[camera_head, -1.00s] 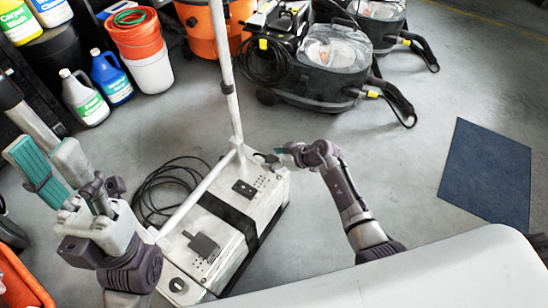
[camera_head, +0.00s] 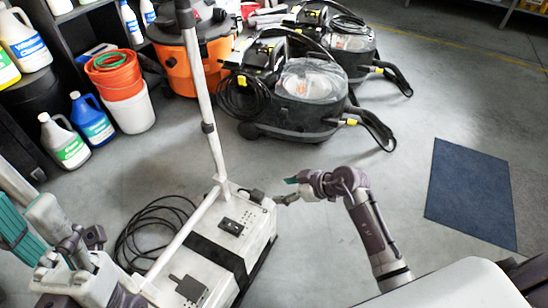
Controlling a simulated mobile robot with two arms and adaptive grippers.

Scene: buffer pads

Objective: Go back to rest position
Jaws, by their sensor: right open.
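My right gripper (camera_head: 287,190) is open and appears empty. Its teal-tipped fingers point left, just beside the far right corner of a white machine base (camera_head: 205,252) with a tall white pole (camera_head: 203,105). Whether it touches the base cannot be told.
A black cable (camera_head: 150,232) lies left of the base. Black vacuum machines (camera_head: 290,110) stand behind it. Bottles (camera_head: 91,120) and buckets (camera_head: 130,112) stand upper left. A blue mat (camera_head: 470,192) lies right, with bare floor before it.

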